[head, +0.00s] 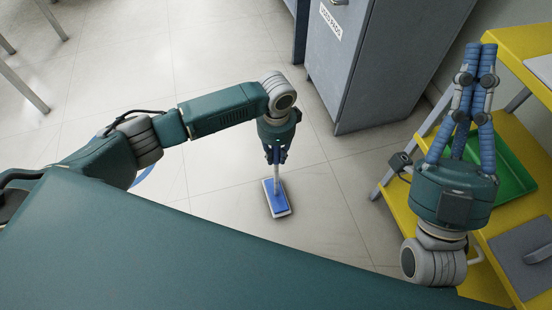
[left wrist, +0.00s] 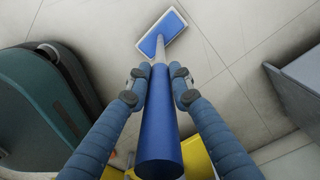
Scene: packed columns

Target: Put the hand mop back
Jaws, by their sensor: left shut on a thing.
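The hand mop has a blue handle (left wrist: 160,130), a pale shaft and a flat, white-edged blue head (head: 276,198). My left gripper (head: 277,152) is shut on the mop. In the left wrist view the fingers of my left gripper (left wrist: 158,75) close on both sides of the handle near its far end. The mop's head is farthest from the gripper, over the tiled floor; I cannot tell whether it touches the floor. My right gripper (head: 475,55) points up the picture at the right, its fingers together and empty, in front of the yellow cart.
A yellow shelved cart (head: 515,40) stands at the right, with a green tray (head: 518,182) and a grey flat item (head: 524,256) on it. A grey labelled cabinet (head: 360,75) stands at the back. The tiled floor (head: 225,60) between is clear.

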